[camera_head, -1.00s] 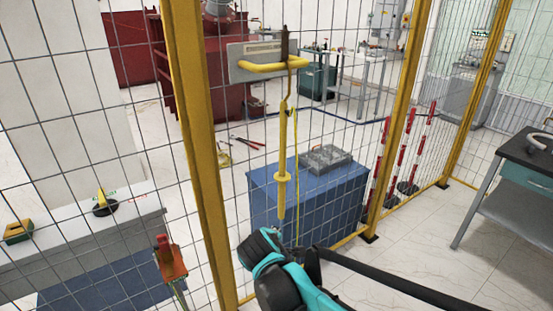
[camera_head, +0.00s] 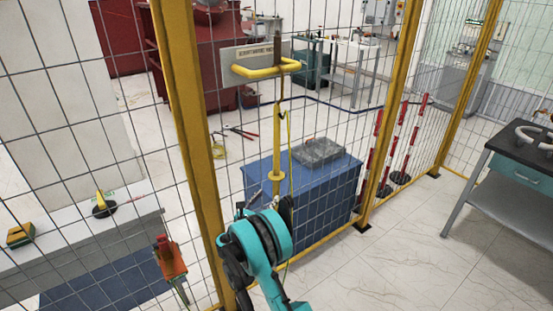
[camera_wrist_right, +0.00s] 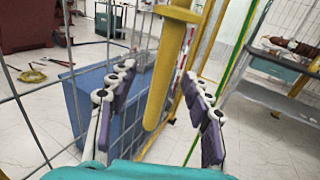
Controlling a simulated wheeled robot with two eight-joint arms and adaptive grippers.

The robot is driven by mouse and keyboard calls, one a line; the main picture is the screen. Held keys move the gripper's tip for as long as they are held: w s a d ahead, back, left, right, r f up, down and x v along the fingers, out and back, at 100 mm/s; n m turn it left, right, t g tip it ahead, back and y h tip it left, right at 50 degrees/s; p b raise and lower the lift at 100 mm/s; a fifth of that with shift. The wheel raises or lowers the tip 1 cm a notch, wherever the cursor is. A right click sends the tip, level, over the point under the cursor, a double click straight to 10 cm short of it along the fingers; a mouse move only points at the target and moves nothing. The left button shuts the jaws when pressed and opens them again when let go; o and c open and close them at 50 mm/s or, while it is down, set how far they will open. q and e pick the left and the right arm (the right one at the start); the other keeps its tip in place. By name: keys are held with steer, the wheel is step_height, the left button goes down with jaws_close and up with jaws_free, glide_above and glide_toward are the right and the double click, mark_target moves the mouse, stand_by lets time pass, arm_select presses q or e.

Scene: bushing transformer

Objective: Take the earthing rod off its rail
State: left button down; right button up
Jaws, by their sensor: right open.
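The yellow earthing rod (camera_head: 277,150) hangs upright from the yellow rail (camera_head: 266,70) on the mesh fence, with a disc-shaped guard partway down. A thin yellow-green cable (camera_head: 291,160) runs beside it. My right gripper (camera_head: 267,203) is at the rod's lower end, partly hidden by my own wrist. In the right wrist view, the rod's thick yellow handle (camera_wrist_right: 168,75) stands between the two open purple fingers of my right gripper (camera_wrist_right: 157,82). Gaps show on both sides, so the fingers are around the rod but not closed on it. My left gripper is out of view.
The mesh fence with yellow posts (camera_head: 188,130) stands close to my right gripper. Behind it is a blue cabinet (camera_head: 320,195) with a grey box on top. An orange-red device (camera_head: 170,258) is at lower left. A dark-topped table (camera_head: 515,160) stands right, with clear floor before it.

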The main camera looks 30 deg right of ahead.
mark_target(275, 191)
steer(key=b+x, duration=0.1)
steer(key=x, duration=0.5)
steer(key=shift+s+d+r+b, duration=0.1)
steer(key=shift+s+d+b, duration=0.2)
steer(key=shift+d+b, duration=0.1)
steer(key=shift+w+d, duration=0.15)
steer(key=shift+d, duration=0.1)
steer(key=shift+r, duration=0.1)
jaws_close()
